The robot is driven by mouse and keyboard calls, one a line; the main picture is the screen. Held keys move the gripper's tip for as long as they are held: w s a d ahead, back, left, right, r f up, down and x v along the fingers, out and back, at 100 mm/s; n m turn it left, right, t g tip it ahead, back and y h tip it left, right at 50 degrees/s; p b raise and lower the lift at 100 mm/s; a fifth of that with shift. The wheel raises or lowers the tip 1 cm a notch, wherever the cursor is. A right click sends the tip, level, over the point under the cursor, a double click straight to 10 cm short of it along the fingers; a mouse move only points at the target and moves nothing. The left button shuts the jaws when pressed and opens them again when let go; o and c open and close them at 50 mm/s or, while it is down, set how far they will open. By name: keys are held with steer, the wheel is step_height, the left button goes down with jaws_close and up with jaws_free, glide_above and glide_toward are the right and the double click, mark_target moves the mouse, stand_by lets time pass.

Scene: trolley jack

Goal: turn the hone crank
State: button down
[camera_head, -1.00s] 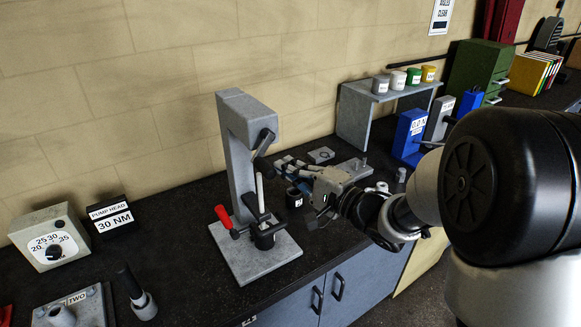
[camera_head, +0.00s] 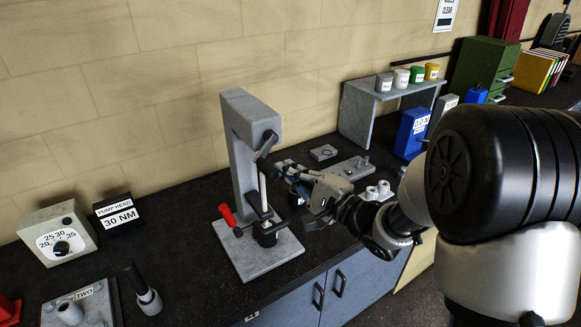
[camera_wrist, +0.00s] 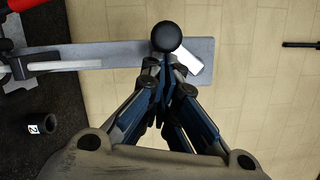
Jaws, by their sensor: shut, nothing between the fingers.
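The hone stand (camera_head: 241,150) is a tall grey column with an overhanging head on a flat grey base. A dark crank arm (camera_head: 269,143) hangs slanted from its head. In the wrist view, the crank's round black knob (camera_wrist: 167,37) lies just beyond my fingertips; I cannot tell whether they touch it. My gripper (camera_head: 281,168), also seen in the wrist view (camera_wrist: 163,70), is shut and empty, to the right of the stand. Below the head, a pale upright rod (camera_head: 263,190) rises from a black clamped cylinder (camera_head: 266,233) with a red-handled lever (camera_head: 227,215).
A grey shelf (camera_head: 357,112) with cups and a blue block (camera_head: 411,134) are behind my arm. The pale wall is close behind the stand.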

steer(key=m+p, duration=0.1)
steer(key=s+a+m+p, duration=0.1)
steer(key=a+m+t+p, duration=0.1)
steer(key=m, duration=0.1)
steer(key=shift+s+r, duration=0.2)
steer(key=shift+r, duration=0.1)
steer(key=shift+s+a+r, duration=0.1)
steer(key=shift+s+a, duration=0.05)
steer(key=shift+a, duration=0.1)
stand_by(0.5)
